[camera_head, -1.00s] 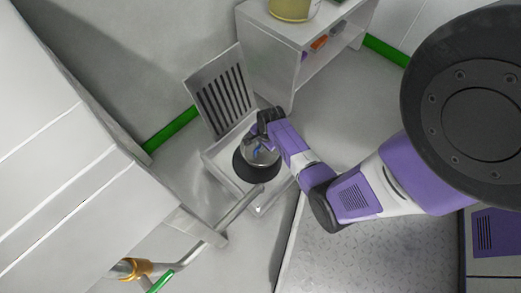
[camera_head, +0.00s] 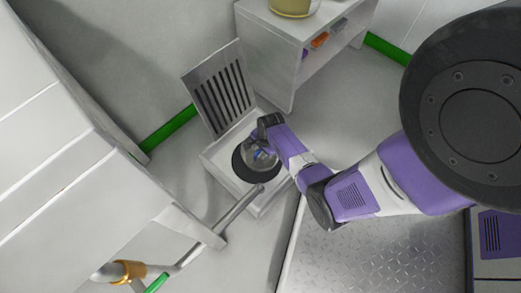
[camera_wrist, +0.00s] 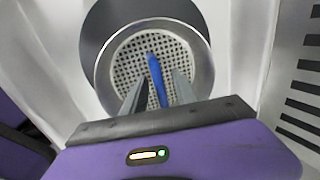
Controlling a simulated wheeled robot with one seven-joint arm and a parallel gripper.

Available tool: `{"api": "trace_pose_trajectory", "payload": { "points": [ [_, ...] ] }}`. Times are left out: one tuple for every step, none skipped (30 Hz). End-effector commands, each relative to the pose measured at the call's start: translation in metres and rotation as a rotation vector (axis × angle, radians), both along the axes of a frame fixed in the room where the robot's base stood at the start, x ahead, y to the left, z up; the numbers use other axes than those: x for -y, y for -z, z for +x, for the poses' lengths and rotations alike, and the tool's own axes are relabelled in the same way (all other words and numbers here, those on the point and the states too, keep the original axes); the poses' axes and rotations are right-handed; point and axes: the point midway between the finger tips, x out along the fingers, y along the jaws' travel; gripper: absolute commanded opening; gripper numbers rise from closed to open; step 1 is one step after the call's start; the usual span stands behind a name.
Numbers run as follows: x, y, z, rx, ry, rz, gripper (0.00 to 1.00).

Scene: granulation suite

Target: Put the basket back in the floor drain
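The basket (camera_wrist: 152,62) is a round metal strainer with a perforated floor, a bright rim and a blue handle (camera_wrist: 155,75). My gripper (camera_wrist: 160,80) has its two fingers on either side of the handle and appears shut on it. The floor drain (camera_head: 244,172) is a round dark opening in a pale square basin. In the head view, the basket (camera_head: 262,160) is over this opening, set off toward its upper right, with a dark crescent showing below. In the wrist view, the dark opening (camera_wrist: 93,38) shows beyond the basket's upper left. The exact height of the basket is hard to tell.
A slotted grate (camera_head: 220,90) stands tilted against the wall behind the basin. A metal pipe (camera_head: 238,208) reaches to the basin's front edge from the lower left. A white shelf unit (camera_head: 275,55) stands behind, and a large white cabinet (camera_head: 80,180) at left.

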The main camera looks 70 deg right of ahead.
Motion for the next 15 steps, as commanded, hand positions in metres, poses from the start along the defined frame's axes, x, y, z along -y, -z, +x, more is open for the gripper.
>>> {"api": "trace_pose_trajectory", "payload": {
  "points": [
    [0.000, 0.000, 0.000, 0.000, 0.000, 0.000, 0.34],
    [0.000, 0.000, 0.000, 0.000, 0.000, 0.000, 0.34],
    [0.000, 0.000, 0.000, 0.000, 0.000, 0.000, 0.34],
    [0.000, 0.000, 0.000, 0.000, 0.000, 0.000, 0.34],
    [0.000, 0.000, 0.000, 0.000, 0.000, 0.000, 0.34],
    [0.000, 0.000, 0.000, 0.000, 0.000, 0.000, 0.34],
    [0.000, 0.000, 0.000, 0.000, 0.000, 0.000, 0.34],
    [0.000, -0.001, 0.000, 0.000, 0.000, 0.000, 0.34],
    [0.000, -0.003, 0.000, 0.000, 0.000, 0.000, 0.34],
    [0.000, -0.005, 0.000, 0.000, 0.000, 0.000, 0.34],
    [0.000, -0.007, 0.000, 0.000, 0.000, 0.000, 0.34],
    [-0.001, -0.012, -0.001, 0.001, 0.000, 0.000, 0.34],
    [-0.001, -0.016, -0.002, 0.001, 0.000, 0.000, 0.34],
    [-0.002, -0.021, -0.003, 0.000, 0.000, 0.000, 0.34],
    [-0.002, -0.028, -0.004, 0.000, -0.001, 0.000, 0.34]
  ]
}}
